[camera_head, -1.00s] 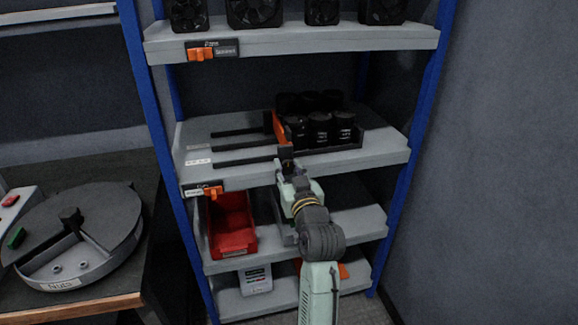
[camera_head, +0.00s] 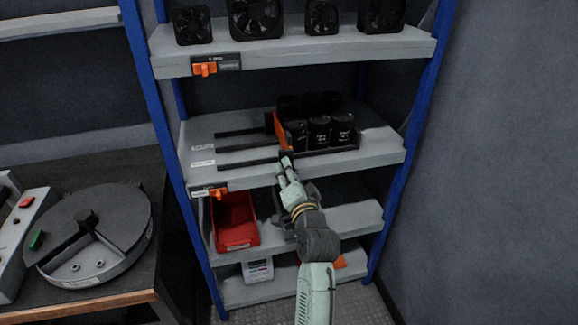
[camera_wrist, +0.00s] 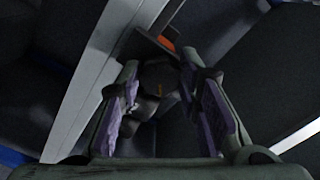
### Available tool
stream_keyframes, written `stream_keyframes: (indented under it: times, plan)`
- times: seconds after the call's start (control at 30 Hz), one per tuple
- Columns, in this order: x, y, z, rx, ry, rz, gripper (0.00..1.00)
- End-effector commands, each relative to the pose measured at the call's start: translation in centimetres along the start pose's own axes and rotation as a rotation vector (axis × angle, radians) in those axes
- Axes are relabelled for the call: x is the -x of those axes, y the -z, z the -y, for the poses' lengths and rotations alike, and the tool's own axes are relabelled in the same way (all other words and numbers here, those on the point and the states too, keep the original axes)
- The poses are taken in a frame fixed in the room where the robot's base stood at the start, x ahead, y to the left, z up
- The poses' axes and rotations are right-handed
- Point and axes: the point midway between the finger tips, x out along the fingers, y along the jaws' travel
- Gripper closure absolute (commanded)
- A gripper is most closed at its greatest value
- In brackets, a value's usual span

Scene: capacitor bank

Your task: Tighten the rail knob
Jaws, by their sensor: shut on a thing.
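The rail knob (camera_wrist: 160,78) is a dark round knob with a short yellow mark, between my fingertips in the wrist view. In the head view it is a small dark shape (camera_head: 286,155) at the front edge of the middle shelf, mostly hidden by my gripper (camera_head: 287,166). My gripper is shut on it, with one purple-padded finger on each side in the wrist view. Dark rails (camera_head: 245,148) lie across the shelf to the left of the orange plate (camera_head: 281,131), which stands against a row of black capacitors (camera_head: 319,130).
Black fans (camera_head: 257,15) stand on the shelf above. A red bin (camera_head: 236,220) sits on the shelf below, left of my arm. A blue upright (camera_head: 398,185) bounds the rack at right. A round grey tray (camera_head: 100,255) rests on the bench at left.

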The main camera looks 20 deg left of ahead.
Motion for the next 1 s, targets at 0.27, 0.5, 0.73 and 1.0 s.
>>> stream_keyframes:
  times: [0.27, 0.5, 0.73, 1.0]
  plan:
    - [0.02, 0.23, 0.27, -0.261, -0.002, 0.000, 0.97]
    - [0.02, 0.16, 0.16, -0.451, 0.000, -0.001, 0.97]
    - [0.02, 0.11, 0.08, -0.576, 0.000, -0.001, 0.97]
    - [0.01, 0.08, 0.07, -0.644, 0.000, -0.001, 0.97]
